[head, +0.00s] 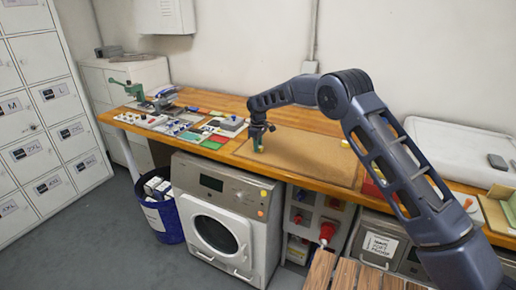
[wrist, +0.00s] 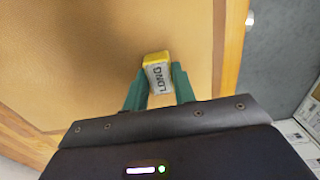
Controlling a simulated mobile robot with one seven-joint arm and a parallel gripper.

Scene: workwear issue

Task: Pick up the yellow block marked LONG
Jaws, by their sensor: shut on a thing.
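The yellow block marked LONG (wrist: 157,74) is between the green fingers of my gripper (wrist: 158,88) in the wrist view. Its label faces the camera and reads upside down. My gripper is shut on it. In the head view my gripper (head: 258,146) is over the left end of the brown mat (head: 310,157) on the workbench. Only a small yellowish bit of the block shows there, and I cannot tell whether it touches the mat.
A wooden workbench (head: 229,150) runs along the wall. Small tools and parts crowd its left part. A white lidded case (head: 455,147) lies at the right. A washing machine (head: 219,215) and a blue bin (head: 163,218) stand below. The mat's middle is clear.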

